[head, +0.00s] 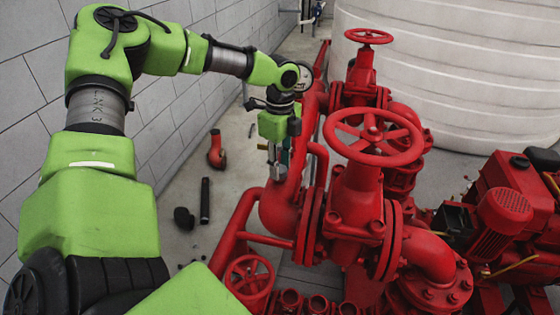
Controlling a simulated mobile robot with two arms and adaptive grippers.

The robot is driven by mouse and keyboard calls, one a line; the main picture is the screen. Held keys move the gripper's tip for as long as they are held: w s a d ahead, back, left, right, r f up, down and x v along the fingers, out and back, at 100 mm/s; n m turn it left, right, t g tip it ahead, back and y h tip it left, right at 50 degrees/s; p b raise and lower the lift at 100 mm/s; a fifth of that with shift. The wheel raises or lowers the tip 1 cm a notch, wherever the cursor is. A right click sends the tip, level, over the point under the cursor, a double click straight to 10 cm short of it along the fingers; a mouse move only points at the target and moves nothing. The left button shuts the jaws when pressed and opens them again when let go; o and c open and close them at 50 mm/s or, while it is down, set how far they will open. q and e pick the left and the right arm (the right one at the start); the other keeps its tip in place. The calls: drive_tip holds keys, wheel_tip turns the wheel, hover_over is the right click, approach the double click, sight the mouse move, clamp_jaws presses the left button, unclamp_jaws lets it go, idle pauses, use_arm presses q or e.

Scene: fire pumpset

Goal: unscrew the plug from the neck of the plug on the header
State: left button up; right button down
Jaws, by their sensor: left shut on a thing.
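My left gripper (275,172) points down at the left side of the red header pipe (310,120), behind the large valve. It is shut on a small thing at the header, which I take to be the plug. The plug and its neck are too small and too covered by the fingers to make out. I cannot tell how far the plug sits in the neck. My right gripper is not in view.
A large red valve with a handwheel (373,137) stands right of the gripper, and a second handwheel (368,36) is behind. A red elbow (216,150) and a black pipe (205,200) lie on the floor. A red motor (500,222) and pale tank (460,75) are at right.

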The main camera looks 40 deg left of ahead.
use_arm(q)
drive_tip(key=n, duration=0.4)
drive_tip(key=n, duration=0.3)
drive_tip(key=shift+n, duration=0.8)
drive_tip(key=n, duration=0.4)
drive_tip(key=shift+n+b, duration=0.3)
drive_tip(key=shift+b, duration=0.1)
drive_tip(key=n, duration=0.4)
drive_tip(key=shift+n, duration=0.3)
